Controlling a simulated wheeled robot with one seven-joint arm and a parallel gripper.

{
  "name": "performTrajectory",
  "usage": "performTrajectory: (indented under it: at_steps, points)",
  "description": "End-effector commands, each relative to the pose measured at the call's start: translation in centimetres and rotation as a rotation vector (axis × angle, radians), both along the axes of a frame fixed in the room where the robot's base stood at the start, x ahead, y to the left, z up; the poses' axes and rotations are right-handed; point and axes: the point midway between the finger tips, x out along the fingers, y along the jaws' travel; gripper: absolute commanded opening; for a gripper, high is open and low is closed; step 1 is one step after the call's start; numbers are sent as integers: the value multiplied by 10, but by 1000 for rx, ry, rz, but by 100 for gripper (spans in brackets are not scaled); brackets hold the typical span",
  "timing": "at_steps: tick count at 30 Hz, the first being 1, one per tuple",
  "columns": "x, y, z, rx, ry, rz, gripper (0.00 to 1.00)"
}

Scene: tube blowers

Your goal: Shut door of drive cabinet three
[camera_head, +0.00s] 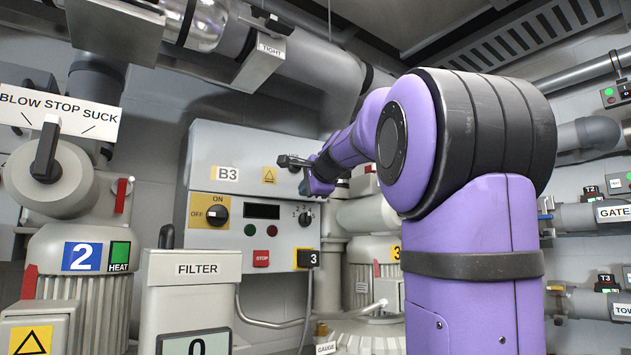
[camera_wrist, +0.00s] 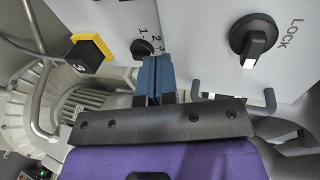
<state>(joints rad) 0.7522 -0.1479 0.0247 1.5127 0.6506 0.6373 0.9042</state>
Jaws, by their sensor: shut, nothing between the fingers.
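I cannot tell whether the door is fully shut. My gripper (camera_head: 285,160) is shut and empty, in front of the cabinet's upper right; its blue fingers (camera_wrist: 152,75) appear beside the dial. Contact is unclear.
A FILTER unit (camera_head: 192,290) stands at the front left, below the cabinet. A blower marked 2 (camera_head: 82,257) and its BLOW STOP SUCK lever (camera_head: 46,150) are further left. Pipes (camera_head: 300,70) run overhead. My purple arm hides much of the right side.

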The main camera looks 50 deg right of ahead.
Motion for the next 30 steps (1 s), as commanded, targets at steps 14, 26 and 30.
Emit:
performTrajectory:
  at_steps: [14,26,30]
  points:
    - [37,-13,0,1,0,-1,0]
    - [43,-16,0,-1,0,0,0]
    - [59,-23,0,2,1,1,0]
